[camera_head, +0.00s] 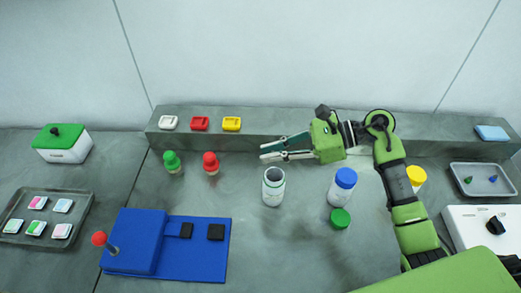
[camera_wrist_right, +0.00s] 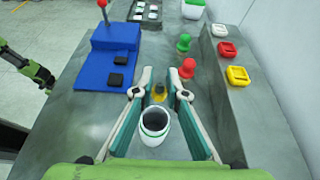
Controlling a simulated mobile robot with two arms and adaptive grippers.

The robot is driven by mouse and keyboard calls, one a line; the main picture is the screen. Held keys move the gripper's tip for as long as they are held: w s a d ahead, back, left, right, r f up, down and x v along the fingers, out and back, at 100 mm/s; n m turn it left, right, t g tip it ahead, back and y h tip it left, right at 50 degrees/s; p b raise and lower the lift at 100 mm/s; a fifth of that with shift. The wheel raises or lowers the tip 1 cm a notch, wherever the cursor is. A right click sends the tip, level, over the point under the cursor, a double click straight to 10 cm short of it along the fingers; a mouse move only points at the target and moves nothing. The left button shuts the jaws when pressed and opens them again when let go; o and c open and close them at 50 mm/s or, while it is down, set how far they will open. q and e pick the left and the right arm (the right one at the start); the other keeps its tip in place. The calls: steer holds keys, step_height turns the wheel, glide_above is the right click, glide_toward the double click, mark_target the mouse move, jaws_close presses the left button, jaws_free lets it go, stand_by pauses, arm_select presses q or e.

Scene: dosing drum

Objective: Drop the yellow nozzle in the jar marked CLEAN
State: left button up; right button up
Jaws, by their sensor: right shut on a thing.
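My right gripper (camera_head: 264,152) is shut on the small yellow nozzle (camera_wrist_right: 159,91), which shows between its fingertips in the right wrist view. In the head view the fingertips hide it. An open white jar (camera_head: 273,189) stands upright on the table, just below the fingertips in the head picture; its dark mouth also shows in the wrist view (camera_wrist_right: 154,122). The nozzle is apart from the jar. No lettering on the jar can be read. A jar with a blue lid (camera_head: 342,186) stands to its right. My left gripper cannot be made out.
A green lid (camera_head: 340,218) lies near the blue-lidded jar. Green (camera_head: 172,162) and red (camera_head: 211,163) stoppers stand left of the open jar. A blue base with a red-knobbed lever (camera_head: 137,240) is front left. A tray (camera_head: 484,192) holds small green and blue pieces.

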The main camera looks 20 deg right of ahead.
steer(key=shift+d+f, duration=0.15)
steer(key=shift+f, duration=0.2)
arm_select(q)
steer(key=f+b, duration=0.1)
steer(key=d+f+b, duration=0.1)
steer(key=f+b, duration=0.1)
steer(key=shift+s+d+f+b, duration=0.25)
steer(key=shift+d+b, duration=0.1)
arm_select(e)
steer(key=f, duration=0.5)
steer(key=shift+s+d+f, duration=0.15)
steer(key=shift+d, duration=0.15)
arm_select(q)
steer(key=shift+f, duration=0.2)
steer(key=shift+w+d+f+b, duration=0.1)
steer(key=shift+d+f+b, duration=0.2)
steer(key=shift+b, duration=0.15)
steer(key=shift+a+f+b, duration=0.1)
steer(key=shift+f+b, duration=0.35)
steer(key=shift+b, duration=0.05)
